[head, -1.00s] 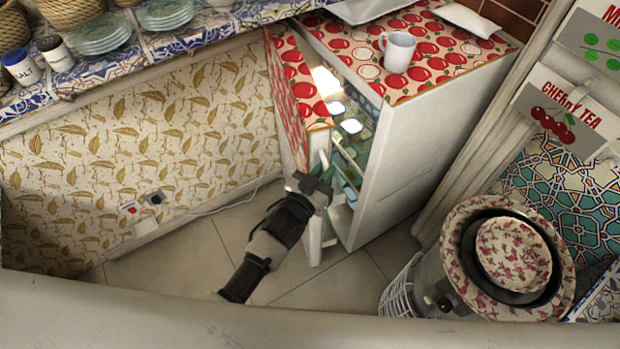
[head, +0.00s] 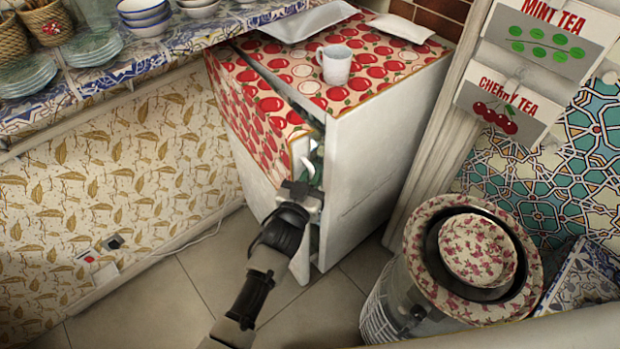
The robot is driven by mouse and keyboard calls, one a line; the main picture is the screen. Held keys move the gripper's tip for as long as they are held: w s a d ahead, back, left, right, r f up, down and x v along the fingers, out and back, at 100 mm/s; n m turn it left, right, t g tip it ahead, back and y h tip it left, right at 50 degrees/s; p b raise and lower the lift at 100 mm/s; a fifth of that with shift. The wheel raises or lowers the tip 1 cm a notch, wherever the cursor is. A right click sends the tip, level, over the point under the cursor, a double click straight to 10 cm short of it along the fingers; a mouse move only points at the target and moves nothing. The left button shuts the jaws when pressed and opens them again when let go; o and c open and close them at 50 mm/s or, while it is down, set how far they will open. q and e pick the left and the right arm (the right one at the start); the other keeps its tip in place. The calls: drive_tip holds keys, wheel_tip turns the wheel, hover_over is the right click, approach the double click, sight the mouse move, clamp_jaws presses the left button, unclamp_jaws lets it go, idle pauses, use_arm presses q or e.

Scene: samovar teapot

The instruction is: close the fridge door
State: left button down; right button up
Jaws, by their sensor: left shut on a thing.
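The small white fridge (head: 372,150) stands in the corner, with a red apple pattern on its top. Its door (head: 262,112), with the same pattern, is slightly ajar. A narrow dark gap shows between the door and the body, widest near the handle side. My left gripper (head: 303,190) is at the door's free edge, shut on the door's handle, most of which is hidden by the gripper. My right gripper is not in view.
A white mug (head: 337,65) and white trays (head: 308,21) sit on the fridge. A tiled counter (head: 120,68) with bowls and plates runs along the left wall. Tiled floor (head: 330,312) is clear before the fridge.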

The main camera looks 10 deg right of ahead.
use_arm(q)
drive_tip(key=c, duration=1.2)
unclamp_jaws()
drive_tip(key=v, duration=1)
drive_tip(key=shift+s+a+b, duration=0.2)
drive_tip(key=shift+s+b, duration=0.15)
drive_tip(key=shift+b, duration=0.05)
